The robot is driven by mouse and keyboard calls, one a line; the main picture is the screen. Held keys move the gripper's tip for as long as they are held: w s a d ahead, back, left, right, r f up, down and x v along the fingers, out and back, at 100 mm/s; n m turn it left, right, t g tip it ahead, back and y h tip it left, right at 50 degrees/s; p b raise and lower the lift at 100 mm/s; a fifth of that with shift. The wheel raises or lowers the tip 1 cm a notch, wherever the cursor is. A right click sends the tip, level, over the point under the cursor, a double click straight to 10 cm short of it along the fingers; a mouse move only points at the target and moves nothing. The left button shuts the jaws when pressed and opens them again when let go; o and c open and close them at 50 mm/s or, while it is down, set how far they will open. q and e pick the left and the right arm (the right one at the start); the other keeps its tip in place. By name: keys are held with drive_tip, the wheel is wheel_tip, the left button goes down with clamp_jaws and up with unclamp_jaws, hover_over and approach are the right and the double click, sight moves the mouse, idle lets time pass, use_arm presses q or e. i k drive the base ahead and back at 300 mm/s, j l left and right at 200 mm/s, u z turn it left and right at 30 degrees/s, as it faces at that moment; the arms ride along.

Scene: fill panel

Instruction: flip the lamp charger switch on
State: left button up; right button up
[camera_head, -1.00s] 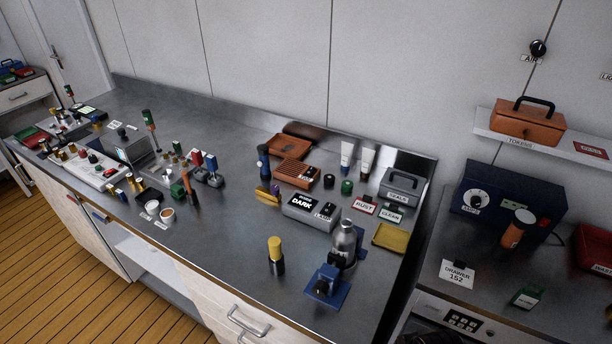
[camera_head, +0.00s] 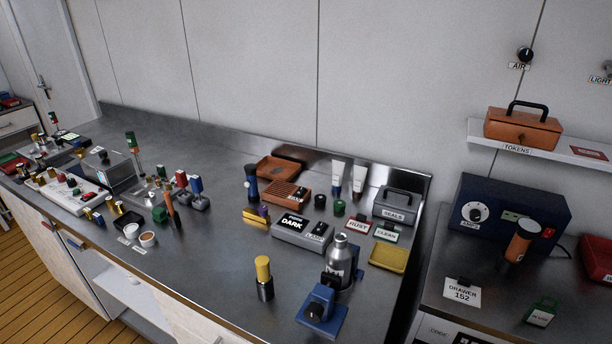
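A grey box (camera_head: 291,239), which looks like the lamp charger, sits on the steel bench right of centre. Its top has a black panel reading DARK (camera_head: 292,223) and a smaller black part with a label (camera_head: 318,232) that seems to read LAMP. I cannot make out the switch or its position. Neither of my grippers is in view.
A silver bottle (camera_head: 339,258) and blue device (camera_head: 321,312) stand in front of the box, with a yellow-topped cylinder (camera_head: 263,278) to their left. A blue unit (camera_head: 511,217) with a dial stands on the right counter. The bench's middle is clear.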

sight(548, 232)
drive_tip(key=k+z, duration=0.1)
drive_tip(key=z, duration=1.35)
